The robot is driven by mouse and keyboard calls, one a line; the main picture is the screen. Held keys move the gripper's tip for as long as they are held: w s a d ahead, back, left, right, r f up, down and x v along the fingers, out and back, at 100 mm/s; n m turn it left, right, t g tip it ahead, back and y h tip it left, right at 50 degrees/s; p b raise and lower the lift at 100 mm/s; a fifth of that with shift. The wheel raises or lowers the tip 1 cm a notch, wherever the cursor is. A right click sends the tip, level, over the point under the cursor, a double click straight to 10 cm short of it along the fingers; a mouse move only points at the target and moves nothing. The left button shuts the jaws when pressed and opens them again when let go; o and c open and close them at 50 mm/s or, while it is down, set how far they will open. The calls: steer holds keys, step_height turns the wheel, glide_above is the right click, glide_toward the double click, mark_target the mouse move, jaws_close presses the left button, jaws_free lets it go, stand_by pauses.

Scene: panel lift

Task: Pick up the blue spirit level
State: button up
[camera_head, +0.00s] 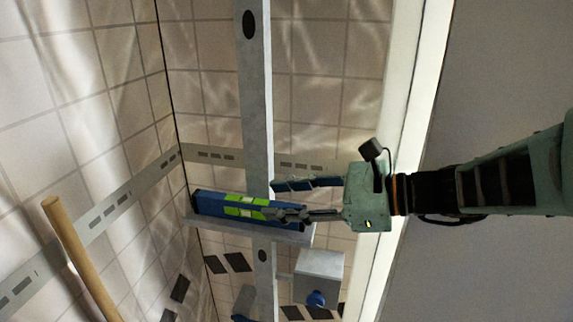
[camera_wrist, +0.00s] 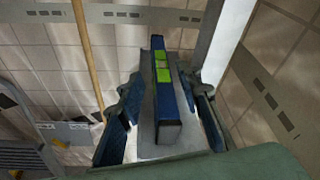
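The blue spirit level (camera_head: 215,204), with bright green vial sections, lies on a grey shelf plate (camera_head: 270,232) fixed to a vertical metal post. In the wrist view the level (camera_wrist: 169,108) runs lengthwise away from me, between the fingers of my gripper (camera_wrist: 160,84). In the head view my gripper (camera_head: 270,200) reaches in from the right, with one finger in front of the level and the other above or behind its near end. The fingers are spread, with a visible gap on the level's left side. Contact on the right side is unclear.
The vertical metal post (camera_head: 256,110) stands close behind the level. A wooden pole (camera_head: 82,258) leans at left. A grey box with a blue knob (camera_head: 318,275) sits below the shelf. Tiled walls with slotted rails surround the space; a pale vertical frame (camera_head: 405,120) is at right.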

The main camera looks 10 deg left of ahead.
mark_target(257, 204)
steer(key=shift+f, duration=0.7)
steer(key=x, duration=0.2)
steer(key=b+x, duration=0.1)
steer(key=x, duration=0.2)
steer(key=b+x, duration=0.1)
steer(key=x, duration=0.1)
steer(key=shift+a+r, duration=0.2)
steer(key=shift+a, duration=0.1)
jaws_close()
